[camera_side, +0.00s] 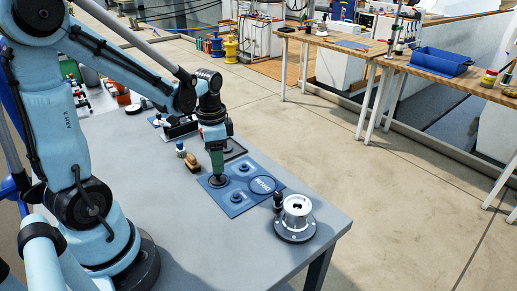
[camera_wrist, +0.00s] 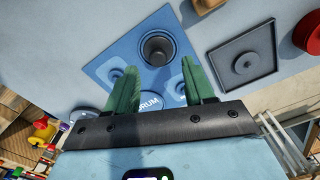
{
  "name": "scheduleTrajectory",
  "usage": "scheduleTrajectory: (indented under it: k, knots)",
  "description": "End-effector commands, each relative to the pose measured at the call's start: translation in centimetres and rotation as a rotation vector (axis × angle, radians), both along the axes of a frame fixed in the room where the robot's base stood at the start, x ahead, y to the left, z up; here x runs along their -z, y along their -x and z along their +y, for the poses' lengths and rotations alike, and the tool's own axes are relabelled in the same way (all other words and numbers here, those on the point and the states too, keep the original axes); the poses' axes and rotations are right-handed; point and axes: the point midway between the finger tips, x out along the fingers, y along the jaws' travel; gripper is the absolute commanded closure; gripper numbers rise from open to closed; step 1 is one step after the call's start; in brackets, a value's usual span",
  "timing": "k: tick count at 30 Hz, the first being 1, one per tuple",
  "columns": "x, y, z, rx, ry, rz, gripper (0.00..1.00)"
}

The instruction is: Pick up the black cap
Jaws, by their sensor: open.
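A black round cap-like piece (camera_side: 219,182) stands on a blue mat (camera_side: 238,209) on the grey table. In the wrist view this black piece (camera_wrist: 158,48) shows a round, ringed top and lies just beyond the fingertips, roughly centred between them. My gripper (camera_side: 217,172) points down over it, close above or around its top; I cannot tell whether they touch. In the wrist view its two green fingers (camera_wrist: 159,68) are spread apart, with nothing seen held between them. The mat (camera_wrist: 105,68) carries white lettering.
Blue raised round pieces (camera_side: 244,168) sit on the mat near the cap. A dark square tray (camera_side: 235,148) lies behind the mat. A silver winch-like drum (camera_side: 296,215) stands at the table's front right corner. A small dark-topped piece (camera_side: 278,200) stands beside it.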

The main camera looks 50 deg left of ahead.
Motion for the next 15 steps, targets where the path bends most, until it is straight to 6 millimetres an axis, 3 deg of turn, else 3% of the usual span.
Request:
scheduleTrajectory:
  k: [6, 15]
  knots:
    - [2.5, 0.2, -0.2, 0.0, 0.0, 0.0, 0.47]
    - [3.4, 0.2, -0.2, 0.0, -0.001, 0.0, 0.47]
